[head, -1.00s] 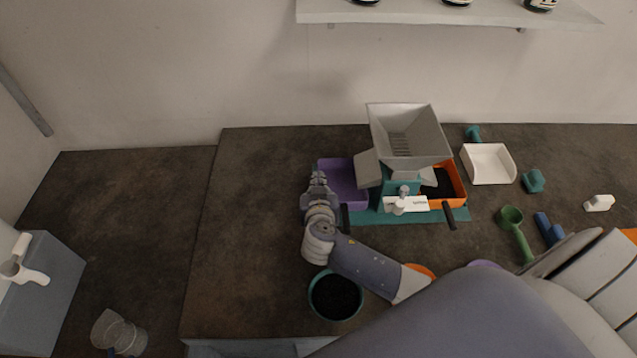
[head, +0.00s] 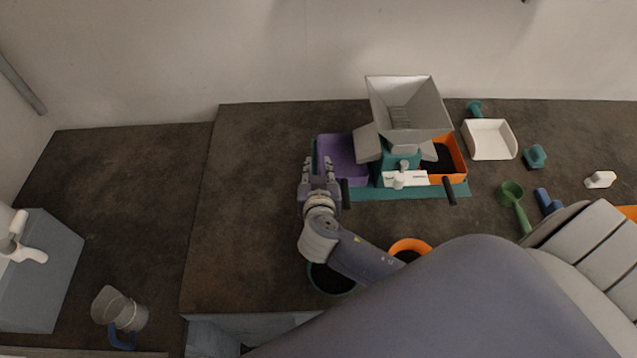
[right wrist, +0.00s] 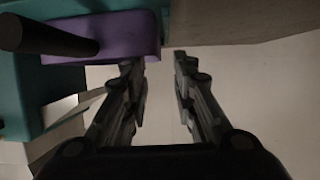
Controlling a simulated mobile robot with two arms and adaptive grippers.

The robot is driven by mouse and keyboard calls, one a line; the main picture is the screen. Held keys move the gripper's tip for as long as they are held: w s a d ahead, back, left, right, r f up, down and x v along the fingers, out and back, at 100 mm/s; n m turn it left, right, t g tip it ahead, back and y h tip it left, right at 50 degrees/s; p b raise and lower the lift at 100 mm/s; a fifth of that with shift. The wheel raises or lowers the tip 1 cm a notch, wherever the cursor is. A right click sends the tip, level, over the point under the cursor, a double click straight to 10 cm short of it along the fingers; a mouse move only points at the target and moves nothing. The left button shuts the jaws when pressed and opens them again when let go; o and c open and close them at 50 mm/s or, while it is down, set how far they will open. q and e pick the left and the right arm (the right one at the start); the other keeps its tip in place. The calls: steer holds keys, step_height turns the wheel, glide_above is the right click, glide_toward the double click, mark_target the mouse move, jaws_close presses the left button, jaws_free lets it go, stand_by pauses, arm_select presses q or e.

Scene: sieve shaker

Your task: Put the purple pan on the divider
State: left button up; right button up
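The purple pan (head: 345,158) sits on the left end of the teal base, beside the divider (head: 410,105) with its grey hopper. My right gripper (head: 319,165) is at the pan's left edge in the head view. In the right wrist view its fingers (right wrist: 160,62) are apart. The purple pan (right wrist: 105,36) shows at upper left there, its right end between the fingertips in the picture; I cannot tell whether they touch it. My left gripper is not in view.
An orange pan (head: 453,163) with dark material sits on the divider's right side. A black handle (head: 449,190) sticks out in front. A dark-filled pot (head: 330,280) and an orange pot (head: 409,245) lie by my right arm. Counter left of the pan is clear.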

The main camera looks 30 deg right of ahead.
steer(key=b+v, duration=0.1)
steer(key=v, duration=0.3)
steer(key=shift+s+a, duration=0.2)
steer(key=shift+s, duration=0.05)
steer(key=shift+v, duration=0.8)
steer(key=shift+w+d+r, duration=0.1)
steer(key=shift+r, duration=0.05)
